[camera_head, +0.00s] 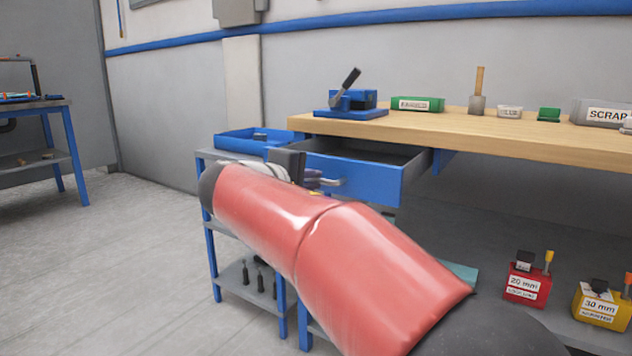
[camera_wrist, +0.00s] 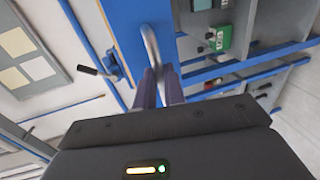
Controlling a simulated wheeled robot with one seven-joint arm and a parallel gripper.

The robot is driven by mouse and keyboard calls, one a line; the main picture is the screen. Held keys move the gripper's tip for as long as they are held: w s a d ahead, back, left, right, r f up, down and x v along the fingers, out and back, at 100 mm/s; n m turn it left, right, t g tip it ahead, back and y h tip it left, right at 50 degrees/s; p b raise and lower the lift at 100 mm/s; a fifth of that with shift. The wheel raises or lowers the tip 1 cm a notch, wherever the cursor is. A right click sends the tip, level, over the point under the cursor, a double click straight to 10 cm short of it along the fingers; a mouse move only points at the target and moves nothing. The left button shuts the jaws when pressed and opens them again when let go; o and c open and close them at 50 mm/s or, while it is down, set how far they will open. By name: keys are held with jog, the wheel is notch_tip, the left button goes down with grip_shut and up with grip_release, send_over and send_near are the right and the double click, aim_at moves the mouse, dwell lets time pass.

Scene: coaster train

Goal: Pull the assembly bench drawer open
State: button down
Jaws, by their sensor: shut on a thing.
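The assembly bench drawer (camera_head: 368,178) is blue with a grey inside and sticks out from under the wooden bench top (camera_head: 440,127). Its inside shows from above, so it stands partly open. In the wrist view, the drawer's blue front (camera_wrist: 128,28) carries a curved metal handle (camera_wrist: 151,45). My gripper (camera_wrist: 158,78) is shut on this handle. In the head view, my red arm hides part of the gripper, and the handle (camera_head: 335,182) shows just beyond it.
A blue press (camera_head: 352,105), a green box (camera_head: 417,104) and a grey scrap bin (camera_head: 600,113) stand on the bench top. A cart with a blue tray (camera_head: 238,141) is close left of the drawer. Red (camera_head: 526,284) and yellow (camera_head: 598,305) boxes sit low at right. Floor at left is clear.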

jog(key=c, duration=1.5)
grip_release()
jog(key=v, duration=0.7)
jog(key=shift+s+a+p, duration=0.2)
jog(key=shift+s+p, duration=0.1)
